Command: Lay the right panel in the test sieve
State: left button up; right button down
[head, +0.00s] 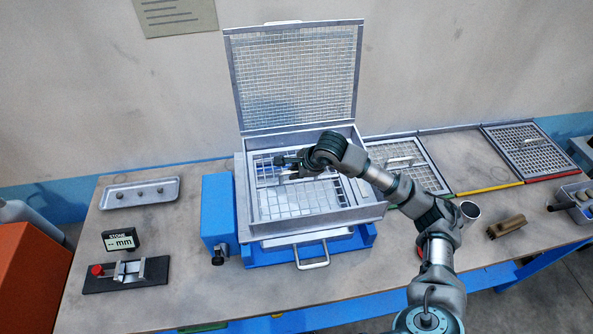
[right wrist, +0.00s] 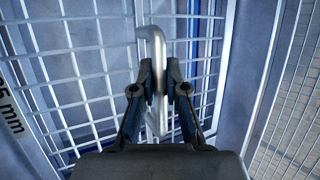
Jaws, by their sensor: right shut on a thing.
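The test sieve (head: 375,212) is a grey metal box on a blue base, with its mesh lid (head: 297,80) standing open at the back. A wide-mesh panel (head: 300,199) is inside the sieve box. My right gripper (head: 284,168) reaches into the box from the right. In the right wrist view, my right gripper (right wrist: 160,85) is shut on the panel's bent metal handle (right wrist: 150,40). The panel's frame there carries a label ending in "5 mm" (right wrist: 12,112). I cannot tell whether the panel rests fully flat. My left gripper is out of view.
Two other panels lie at the back right, one by the sieve (head: 418,176) and one farther right (head: 545,162). The yellow-edged place between them is empty. A tray of stones (head: 176,183), a display (head: 122,240) and a measuring fixture (head: 150,277) stand left.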

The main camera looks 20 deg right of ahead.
jog(key=c, duration=1.1)
grip_release()
jog(key=shift+r, duration=0.15)
jog(key=shift+d+f, duration=0.2)
jog(key=shift+s+d+r, duration=0.2)
jog(key=shift+r, duration=0.25)
jog(key=v, duration=1.1)
